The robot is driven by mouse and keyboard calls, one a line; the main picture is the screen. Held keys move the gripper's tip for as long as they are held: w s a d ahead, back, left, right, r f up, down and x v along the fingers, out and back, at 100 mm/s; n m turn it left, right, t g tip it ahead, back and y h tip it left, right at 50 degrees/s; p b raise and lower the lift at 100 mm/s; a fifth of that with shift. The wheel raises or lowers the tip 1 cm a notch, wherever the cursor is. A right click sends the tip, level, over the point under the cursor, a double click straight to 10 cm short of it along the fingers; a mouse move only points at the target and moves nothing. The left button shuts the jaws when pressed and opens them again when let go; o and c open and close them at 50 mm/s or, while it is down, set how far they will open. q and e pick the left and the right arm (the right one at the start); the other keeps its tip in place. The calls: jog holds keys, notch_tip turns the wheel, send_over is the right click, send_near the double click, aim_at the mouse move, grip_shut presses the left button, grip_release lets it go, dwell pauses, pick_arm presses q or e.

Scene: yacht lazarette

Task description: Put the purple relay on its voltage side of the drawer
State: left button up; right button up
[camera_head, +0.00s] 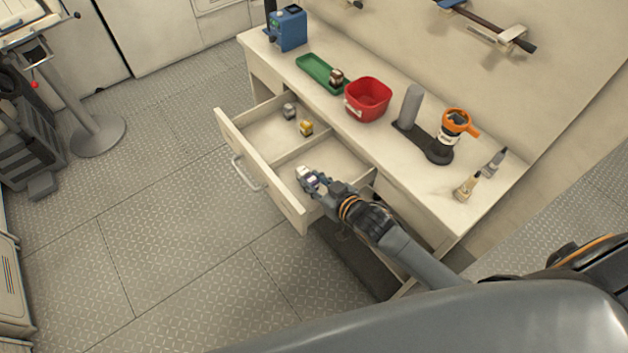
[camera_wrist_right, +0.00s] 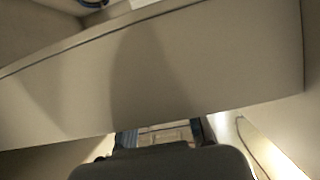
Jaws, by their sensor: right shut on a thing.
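The open drawer (camera_head: 222,126) sticks out of the workbench, and a divider (camera_head: 293,152) splits it into a left and a right compartment. My right gripper (camera_head: 309,181) reaches into the right compartment, near the drawer front. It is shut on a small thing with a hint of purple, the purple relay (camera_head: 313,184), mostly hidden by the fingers. I cannot tell whether the relay touches the drawer floor. A grey relay (camera_head: 290,111) and a yellow relay (camera_head: 306,128) lie in the left compartment. In the right wrist view, a broad beige panel (camera_wrist_right: 200,70) fills most of the picture. My left gripper is not in view.
On the benchtop stand a blue device (camera_head: 289,28), a green tray (camera_head: 313,66) with a brownish part (camera_head: 336,76) at its end, a red bin (camera_head: 370,97), a dark stand with a grey cylinder (camera_head: 411,104), an orange-topped tool (camera_head: 457,122) and small tubes (camera_head: 467,187).

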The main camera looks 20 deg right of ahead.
jog(key=o, duration=1)
jog(key=shift+f, duration=0.1)
jog(key=v, duration=1.2)
